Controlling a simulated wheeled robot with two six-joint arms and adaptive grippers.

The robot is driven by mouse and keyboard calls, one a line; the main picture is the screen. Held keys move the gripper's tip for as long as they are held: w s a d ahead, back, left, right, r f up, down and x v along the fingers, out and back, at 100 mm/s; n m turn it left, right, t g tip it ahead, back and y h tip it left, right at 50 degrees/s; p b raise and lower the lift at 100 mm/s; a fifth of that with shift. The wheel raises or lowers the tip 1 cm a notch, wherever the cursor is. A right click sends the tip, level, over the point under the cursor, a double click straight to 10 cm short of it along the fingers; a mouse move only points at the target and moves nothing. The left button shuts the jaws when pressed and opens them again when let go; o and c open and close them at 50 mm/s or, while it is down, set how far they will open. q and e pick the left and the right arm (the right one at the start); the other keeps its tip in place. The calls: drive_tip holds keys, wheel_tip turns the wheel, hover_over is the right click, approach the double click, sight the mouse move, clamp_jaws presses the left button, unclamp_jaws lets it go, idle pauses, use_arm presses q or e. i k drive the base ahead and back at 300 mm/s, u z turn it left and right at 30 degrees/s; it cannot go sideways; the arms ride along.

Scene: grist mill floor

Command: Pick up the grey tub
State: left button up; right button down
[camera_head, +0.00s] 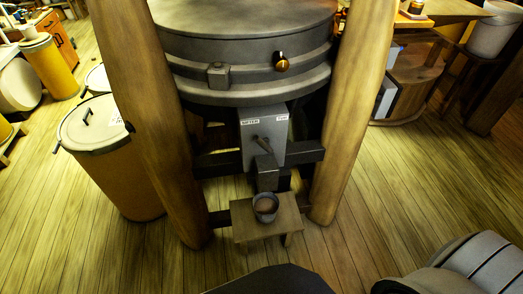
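A small grey tub (265,207) stands upright on a low wooden stool (241,219), under the spout of the mill. Something brownish shows inside it. A larger pale grey bucket (493,32) stands at the upper right, cut by the picture's edge; I cannot tell which of the two the task names. Neither of my grippers is in view. A part of my body shows at the bottom right, and a dark shape at the bottom middle.
The round grey mill (245,45) stands between two thick wooden posts (161,120), (352,110), with a grey spout box (264,138) below. A lidded yellow bin (112,160) stands left. Plank floor (420,190) is clear at the right.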

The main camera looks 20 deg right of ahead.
sight(266, 205)
drive_tip(key=z, duration=2.3)
drive_tip(key=i, duration=1.65)
drive_tip(key=u, duration=2.6)
